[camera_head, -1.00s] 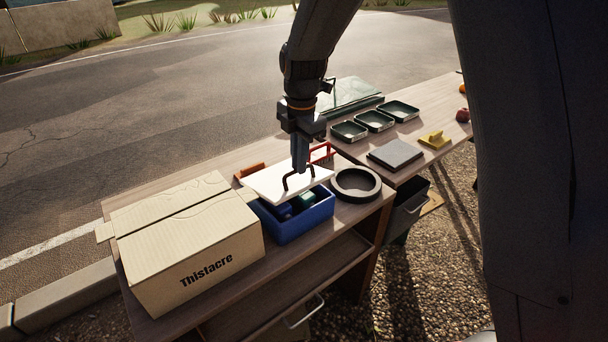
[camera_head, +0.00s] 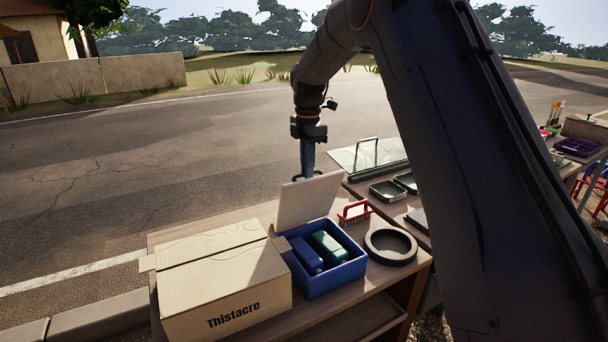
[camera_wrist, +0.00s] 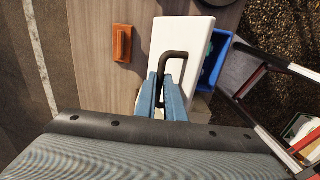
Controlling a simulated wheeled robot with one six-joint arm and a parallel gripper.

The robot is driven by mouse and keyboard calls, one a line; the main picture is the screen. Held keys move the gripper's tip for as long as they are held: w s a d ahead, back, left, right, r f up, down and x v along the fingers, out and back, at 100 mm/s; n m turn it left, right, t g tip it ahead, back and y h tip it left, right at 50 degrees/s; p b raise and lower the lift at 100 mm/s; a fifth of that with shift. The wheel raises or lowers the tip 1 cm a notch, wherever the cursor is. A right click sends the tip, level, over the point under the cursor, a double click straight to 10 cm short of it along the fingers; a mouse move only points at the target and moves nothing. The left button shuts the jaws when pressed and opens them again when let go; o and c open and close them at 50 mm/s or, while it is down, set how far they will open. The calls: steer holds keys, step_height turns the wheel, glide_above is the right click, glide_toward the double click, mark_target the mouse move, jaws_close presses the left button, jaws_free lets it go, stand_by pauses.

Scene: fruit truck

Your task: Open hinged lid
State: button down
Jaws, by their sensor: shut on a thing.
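A blue box (camera_head: 334,281) stands on the wooden table, its white hinged lid (camera_head: 308,203) raised steeply at the back edge. Inside the box are a dark blue item (camera_head: 305,256) and a green item (camera_head: 329,247). My gripper (camera_head: 307,174) is behind the top of the lid, and the lid partly hides its fingertips. In the wrist view my gripper (camera_wrist: 164,98) is shut on the dark lid handle (camera_wrist: 175,57). The white lid (camera_wrist: 180,38) fills the middle there, with the blue box (camera_wrist: 216,62) to its right.
A cardboard box (camera_head: 222,291) stands close on the left of the blue box. A round dark dish (camera_head: 390,247) and a red-handled brush (camera_head: 355,212) are on its right. Green trays (camera_head: 387,191) and a glass-topped case (camera_head: 368,155) lie farther back. An orange-brown block (camera_wrist: 122,43) lies behind the lid.

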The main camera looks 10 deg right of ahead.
steer(key=shift+w+f+g, duration=0.35)
steer(key=shift+w+g, duration=0.05)
steer(key=shift+w, duration=0.05)
steer(key=c, duration=1.8)
jaws_free()
steer(key=shift+w+f, duration=0.1)
steer(key=shift+w, duration=0.05)
steer(key=shift+c, duration=0.2)
step_height(320, 180, up, 8)
steer(key=b, duration=0.2)
steer(key=shift+w+a, duration=0.15)
steer(key=shift+a, duration=0.05)
